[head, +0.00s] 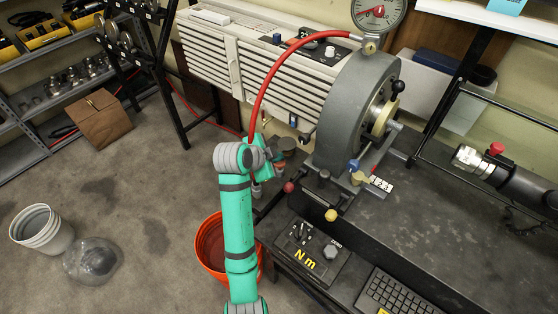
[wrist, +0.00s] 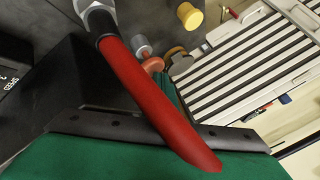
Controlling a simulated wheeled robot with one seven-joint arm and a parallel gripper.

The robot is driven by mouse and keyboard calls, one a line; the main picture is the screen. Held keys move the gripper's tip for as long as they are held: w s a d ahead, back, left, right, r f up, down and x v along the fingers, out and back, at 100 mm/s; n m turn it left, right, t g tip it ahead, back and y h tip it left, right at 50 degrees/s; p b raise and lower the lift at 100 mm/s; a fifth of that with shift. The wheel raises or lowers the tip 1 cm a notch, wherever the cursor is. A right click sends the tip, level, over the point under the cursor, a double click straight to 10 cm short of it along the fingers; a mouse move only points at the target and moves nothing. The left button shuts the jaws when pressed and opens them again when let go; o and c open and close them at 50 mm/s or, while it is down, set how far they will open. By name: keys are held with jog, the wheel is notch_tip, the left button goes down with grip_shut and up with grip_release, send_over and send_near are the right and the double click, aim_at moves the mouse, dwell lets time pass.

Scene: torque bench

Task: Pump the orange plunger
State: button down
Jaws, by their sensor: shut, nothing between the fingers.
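An orange-brown, round-headed part that looks like the orange plunger (wrist: 153,65) sits beside a grey metal cylinder near the top middle of the wrist view. In the head view an orange-brown patch (head: 278,167) shows close to my gripper and is partly hidden by it. My gripper (head: 264,165) is at the end of the teal arm, left of the big grey wheel housing. It is shut and empty. Its fingertips are small and partly hidden, and I cannot tell whether they touch the plunger.
A red hose (head: 264,85) arches from the gauge (head: 378,14) down beside my gripper; it also crosses the wrist view (wrist: 150,95) close to the camera. The grey wheel housing (head: 345,115) stands to the right. An orange bucket (head: 210,245) is on the floor below my arm.

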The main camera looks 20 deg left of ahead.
aim_at(277, 164)
jog(key=shift+f, duration=1)
dwell(0.9)
jog(key=shift+r, duration=1.7)
jog(key=shift+r, duration=2.55)
jog(key=shift+f, duration=0.1)
